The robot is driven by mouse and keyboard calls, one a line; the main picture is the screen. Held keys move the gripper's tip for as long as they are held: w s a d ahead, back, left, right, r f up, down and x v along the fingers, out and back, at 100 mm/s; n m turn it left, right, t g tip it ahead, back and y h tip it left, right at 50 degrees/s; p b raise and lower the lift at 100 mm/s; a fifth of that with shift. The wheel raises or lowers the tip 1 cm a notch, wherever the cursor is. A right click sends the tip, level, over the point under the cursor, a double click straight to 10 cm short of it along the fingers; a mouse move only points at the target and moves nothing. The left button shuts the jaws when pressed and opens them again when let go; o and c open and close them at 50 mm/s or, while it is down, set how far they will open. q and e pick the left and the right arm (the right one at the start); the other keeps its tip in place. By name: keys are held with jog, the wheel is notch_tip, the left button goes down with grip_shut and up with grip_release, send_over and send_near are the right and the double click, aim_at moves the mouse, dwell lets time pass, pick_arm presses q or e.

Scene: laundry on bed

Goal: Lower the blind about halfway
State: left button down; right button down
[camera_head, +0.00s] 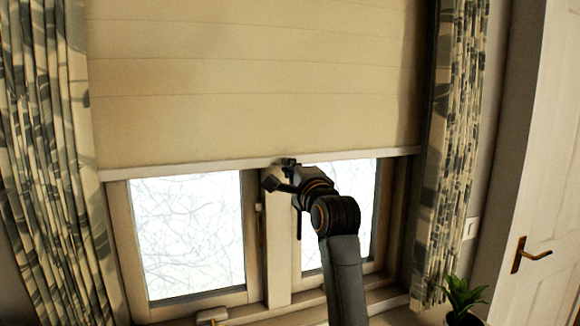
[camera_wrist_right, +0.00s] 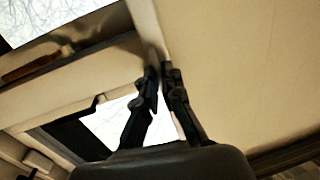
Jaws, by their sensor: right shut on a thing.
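The cream blind (camera_head: 250,85) hangs over the upper part of the window in the head view, its white bottom bar (camera_head: 200,166) slightly tilted, higher at the right. The lower window panes (camera_head: 190,235) show below it. My right gripper (camera_head: 287,164) is at the middle of the bottom bar, shut on it. In the right wrist view the two dark fingers (camera_wrist_right: 160,75) close on the edge of the blind, whose fabric (camera_wrist_right: 235,65) fills the right side. The exact grip is partly hidden by the fingers. My left gripper is not in view.
Patterned curtains hang at the left (camera_head: 45,150) and right (camera_head: 455,140) of the window. A green plant (camera_head: 462,297) stands at the lower right, near a white door (camera_head: 545,180) with a brass handle (camera_head: 530,255). The window sill (camera_head: 270,313) runs below the panes.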

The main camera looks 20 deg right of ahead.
jog(key=c, duration=1.5)
grip_release()
jog(key=s+f, duration=0.1)
jog(key=s, duration=1.1)
jog(key=shift+d+f, duration=0.15)
jog(key=shift+f, duration=0.15)
jog(key=shift+f, duration=0.1)
